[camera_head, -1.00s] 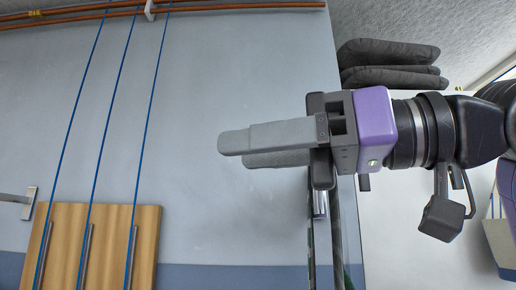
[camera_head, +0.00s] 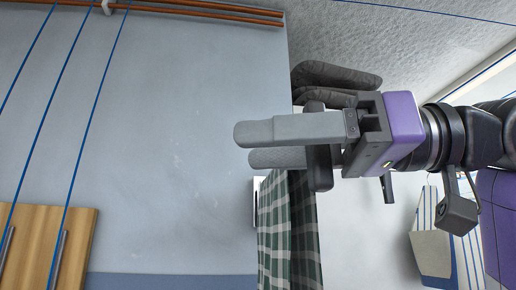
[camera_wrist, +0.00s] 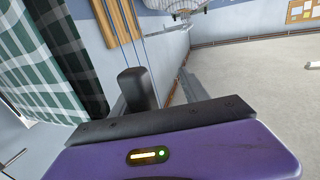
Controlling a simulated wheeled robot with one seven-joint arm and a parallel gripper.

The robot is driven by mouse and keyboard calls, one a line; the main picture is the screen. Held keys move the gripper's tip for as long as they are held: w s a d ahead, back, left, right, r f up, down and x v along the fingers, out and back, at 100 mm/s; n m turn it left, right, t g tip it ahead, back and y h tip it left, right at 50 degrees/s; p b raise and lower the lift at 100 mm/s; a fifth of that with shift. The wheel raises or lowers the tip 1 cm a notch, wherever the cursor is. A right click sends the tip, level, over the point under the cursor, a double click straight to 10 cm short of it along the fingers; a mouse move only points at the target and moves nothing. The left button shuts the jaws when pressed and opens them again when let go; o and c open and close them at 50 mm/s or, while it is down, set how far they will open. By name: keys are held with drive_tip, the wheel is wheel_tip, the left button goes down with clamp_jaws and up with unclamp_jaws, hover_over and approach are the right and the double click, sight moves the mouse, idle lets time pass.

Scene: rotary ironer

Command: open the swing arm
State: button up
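My gripper (camera_head: 262,145) is at the centre right of the head view, with its two grey fingers pointing left. The fingers look apart, one behind the other, with nothing seen between them. In the wrist view one dark finger (camera_wrist: 137,88) stands above the purple gripper body. I cannot pick out the swing arm for sure in either view.
Green plaid cloth (camera_head: 274,235) hangs below my gripper in the head view and at the left of the wrist view (camera_wrist: 38,65). Dark grey padded pieces (camera_head: 336,76) lie above it. A wooden board (camera_head: 75,245) is on the pale wall (camera_head: 180,130). Open floor (camera_wrist: 245,80) shows right.

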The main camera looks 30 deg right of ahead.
drive_tip(key=shift+s, duration=0.1)
drive_tip(key=s+d+p, duration=0.1)
drive_tip(key=s+d, duration=0.1)
drive_tip(key=d, duration=0.6)
drive_tip(key=shift+s+d, duration=0.25)
drive_tip(key=shift+s, duration=0.05)
idle(0.6)
idle(0.7)
